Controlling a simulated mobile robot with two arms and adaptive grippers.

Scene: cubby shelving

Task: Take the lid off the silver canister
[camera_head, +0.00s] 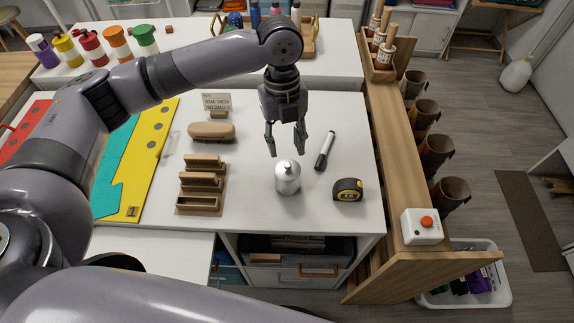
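The silver canister (288,184) stands upright on the white table, with a domed lid (287,167) on top. The lid sits on the canister body. My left gripper (286,151) hangs pointing down just above and behind the canister. Its two fingers are spread apart with nothing between them, and the tips look close to the lid's height. Whether they touch the lid cannot be told. My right gripper is not in view; one of my arm links crosses the bottom of the picture.
A black and white marker (325,151) and a tape measure (348,190) lie right of the canister. A wooden block rack (203,186), a brush (211,131) and a small sign (217,103) are to its left. A wooden ledge (405,170) bounds the table's right side.

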